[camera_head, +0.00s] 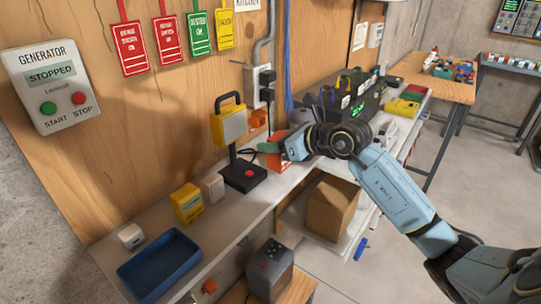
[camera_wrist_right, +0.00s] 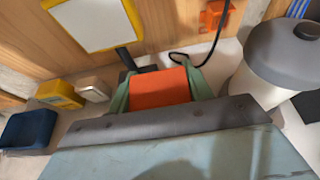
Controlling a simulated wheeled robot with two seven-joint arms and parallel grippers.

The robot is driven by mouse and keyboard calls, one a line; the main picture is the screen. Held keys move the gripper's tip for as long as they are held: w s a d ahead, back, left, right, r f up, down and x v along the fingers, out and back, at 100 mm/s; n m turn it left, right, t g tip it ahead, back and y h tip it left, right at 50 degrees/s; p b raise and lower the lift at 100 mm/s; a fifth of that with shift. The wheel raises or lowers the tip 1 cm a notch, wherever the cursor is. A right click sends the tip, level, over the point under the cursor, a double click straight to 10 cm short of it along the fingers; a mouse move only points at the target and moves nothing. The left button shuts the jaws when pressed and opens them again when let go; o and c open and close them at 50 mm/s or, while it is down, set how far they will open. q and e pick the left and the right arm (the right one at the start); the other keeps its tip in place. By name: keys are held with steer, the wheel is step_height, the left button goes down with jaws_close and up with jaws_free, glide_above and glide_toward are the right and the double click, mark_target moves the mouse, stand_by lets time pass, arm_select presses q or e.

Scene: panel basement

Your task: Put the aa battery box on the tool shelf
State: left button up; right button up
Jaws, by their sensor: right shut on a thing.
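My right gripper (camera_head: 271,148) reaches in from the right over the long grey shelf (camera_head: 235,205) along the wooden panel. It is shut on an orange-red box (camera_head: 280,160). In the wrist view the green fingers of the right gripper (camera_wrist_right: 158,75) sit on either side of the orange box (camera_wrist_right: 160,88). No label on the box is readable, so I cannot tell for sure that it is the AA battery box. I cannot tell whether it touches the shelf. My left gripper is not in view.
A yellow work lamp (camera_head: 230,125) on a black base stands left of the box. A yellow box (camera_head: 187,203), a white block (camera_head: 213,187) and a blue tray (camera_head: 160,264) are further left. A grey lidded canister (camera_wrist_right: 275,65) stands right of the gripper. A cardboard box (camera_head: 332,207) sits below.

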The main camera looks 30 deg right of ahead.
mark_target(275, 155)
step_height(275, 155, down, 3)
steer(key=shift+f, duration=0.4)
steer(key=shift+w, duration=0.1)
steer(key=shift+f, duration=0.15)
steer(key=o, duration=1.1)
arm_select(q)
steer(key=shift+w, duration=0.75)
